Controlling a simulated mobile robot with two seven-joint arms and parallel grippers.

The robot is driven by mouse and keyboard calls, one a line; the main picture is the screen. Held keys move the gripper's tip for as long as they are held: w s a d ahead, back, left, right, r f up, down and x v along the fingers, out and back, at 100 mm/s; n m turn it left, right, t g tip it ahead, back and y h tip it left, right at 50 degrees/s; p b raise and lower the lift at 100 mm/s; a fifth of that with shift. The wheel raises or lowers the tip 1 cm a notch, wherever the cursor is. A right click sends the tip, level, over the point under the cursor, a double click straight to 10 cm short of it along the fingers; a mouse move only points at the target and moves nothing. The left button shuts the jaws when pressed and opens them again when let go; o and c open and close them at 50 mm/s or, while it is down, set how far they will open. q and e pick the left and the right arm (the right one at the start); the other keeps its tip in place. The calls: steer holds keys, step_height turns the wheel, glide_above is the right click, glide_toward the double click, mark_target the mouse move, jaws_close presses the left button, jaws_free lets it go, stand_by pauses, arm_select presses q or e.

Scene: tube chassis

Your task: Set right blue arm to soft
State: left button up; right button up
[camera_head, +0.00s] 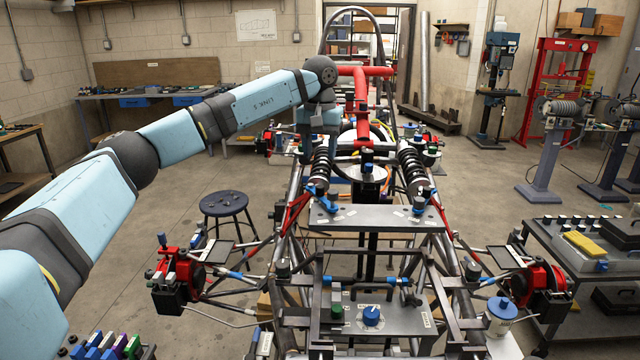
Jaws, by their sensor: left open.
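A similar blue piece (320,192) stands near the left end. Small pale labels lie on the plate, too small to read. My left gripper (316,150) hangs downward above the left side of the chassis, behind the plate and near the left coil spring. It is open and apart from the right blue arm. Its fingertips are small and hard to make out. My right gripper is out of view.
Two coil-over springs (412,165) stand behind the plate. A red tube frame (361,90) rises behind them. A lower plate with a blue knob (371,316) lies in front. A stool (224,204) stands left, and a loaded cart (585,250) stands right.

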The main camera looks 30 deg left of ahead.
mark_target(319, 186)
arm_select(q)
step_height(319, 186, down, 9)
steer(key=shift+w+a+f+p, duration=0.1)
steer(key=shift+p, duration=0.25)
jaws_close()
